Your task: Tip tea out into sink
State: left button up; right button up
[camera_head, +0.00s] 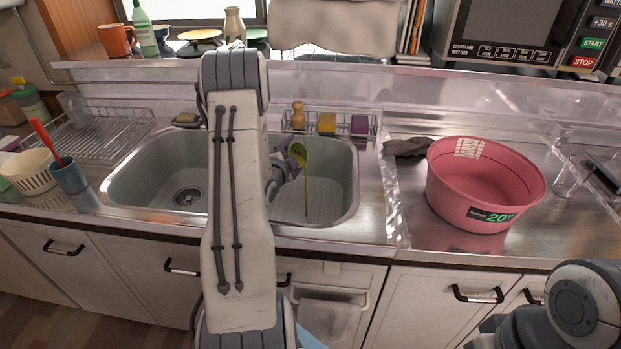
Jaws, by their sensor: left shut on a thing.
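A green cup (298,153) is tilted over the right basin of the sink (335,190). A thin stream of yellowish-brown tea (306,190) falls from it into the basin. My left gripper (288,160) is shut on the cup; my left arm hides part of the fingers and the middle of the sink. My right arm shows only at the bottom right corner, and its gripper is out of the frame.
A pink tub (482,187) with a temperature label stands on the counter right of the sink, beside a dark cloth (407,147). A wire dish rack (90,135), a white basket (30,172) and a blue cup (69,177) stand on the left. Sponges (327,123) sit in a rack behind the basin.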

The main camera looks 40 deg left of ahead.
aim_at(301, 148)
pick_arm(q)
jog(key=shift+d+r+m+t+y+b, duration=0.15)
jog(key=shift+r+m+t+y+b, duration=0.25)
jog(key=shift+m, duration=0.6)
dwell(0.9)
jog(key=shift+d+r+b, duration=0.15)
jog(key=shift+r+b, duration=0.05)
jog(key=shift+b, duration=0.15)
jog(key=shift+d+r+m+b, duration=0.3)
jog(key=shift+d+m+b, duration=0.35)
jog(key=shift+b, duration=0.6)
jog(key=shift+d+r+m+t+y+b, duration=0.15)
jog(key=shift+r+m+t+y+b, duration=0.25)
jog(key=shift+m+b, duration=0.8)
jog(key=shift+d+r+m+t+b, duration=0.15)
jog(key=shift+r+m+t+b, duration=0.1)
jog(key=shift+r+b, duration=0.35)
jog(key=shift+d+r+m+t+b, duration=0.2)
jog(key=shift+r+b, duration=0.15)
jog(key=shift+b, duration=0.3)
jog(key=shift+d+r+m+t+b, duration=0.25)
jog(key=shift+m+b, duration=0.55)
jog(key=shift+b, duration=0.9)
jog(key=shift+d+r+m+b, duration=0.2)
jog(key=shift+r+m+b, duration=0.25)
jog(key=shift+b, duration=0.1)
